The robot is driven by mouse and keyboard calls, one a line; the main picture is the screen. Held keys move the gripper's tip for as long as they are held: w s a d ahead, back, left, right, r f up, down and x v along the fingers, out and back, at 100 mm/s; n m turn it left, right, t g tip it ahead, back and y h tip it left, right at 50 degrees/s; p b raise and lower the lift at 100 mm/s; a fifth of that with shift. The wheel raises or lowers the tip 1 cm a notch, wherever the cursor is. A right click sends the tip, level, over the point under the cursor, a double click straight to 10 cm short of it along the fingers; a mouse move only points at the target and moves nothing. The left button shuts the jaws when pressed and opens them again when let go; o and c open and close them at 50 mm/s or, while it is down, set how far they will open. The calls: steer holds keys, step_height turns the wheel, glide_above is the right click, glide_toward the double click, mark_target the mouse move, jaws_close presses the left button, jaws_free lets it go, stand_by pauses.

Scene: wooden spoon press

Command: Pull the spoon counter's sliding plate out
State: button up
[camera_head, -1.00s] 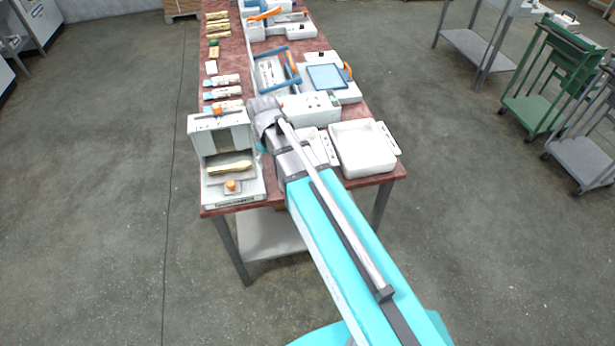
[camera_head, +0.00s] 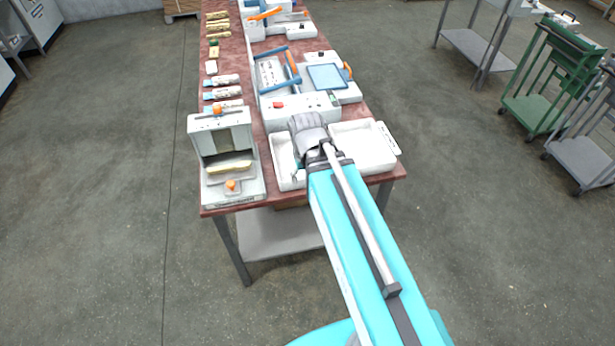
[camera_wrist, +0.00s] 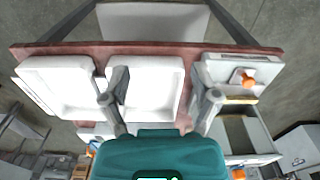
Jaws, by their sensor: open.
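The spoon counter (camera_head: 222,130) is a white box at the front left corner of the table. Its low front part carries the sliding plate with an orange knob (camera_head: 231,185). A pale wooden spoon (camera_head: 231,166) lies across it just behind the knob. In the wrist view the orange knob (camera_wrist: 247,80) and a strip of the spoon (camera_wrist: 241,101) show at the right. My gripper (camera_wrist: 160,88) is open and empty, its fingers spread above the white tray, left of the counter and apart from the knob. In the head view my wrist hides most of the gripper.
Two white trays stand at the front of the table, a left one (camera_head: 283,160) and a right one (camera_head: 372,150). A white press with a blue handle (camera_head: 272,75) stands behind. Wrapped packs (camera_head: 221,80) line the left edge. Floor before the table is clear.

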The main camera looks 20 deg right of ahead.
steer(key=shift+s+d, duration=0.15)
steer(key=shift+s, duration=0.05)
stand_by(0.5)
steer(key=n, duration=0.8)
glide_above(230, 182)
steer(key=shift+s+f, duration=0.1)
steer(key=shift+f, duration=0.1)
steer(key=shift+f+b, duration=0.2)
steer(key=shift+b, duration=0.2)
step_height(230, 182, down, 13)
steer(key=b, duration=1.3)
steer(key=shift+f, duration=0.2)
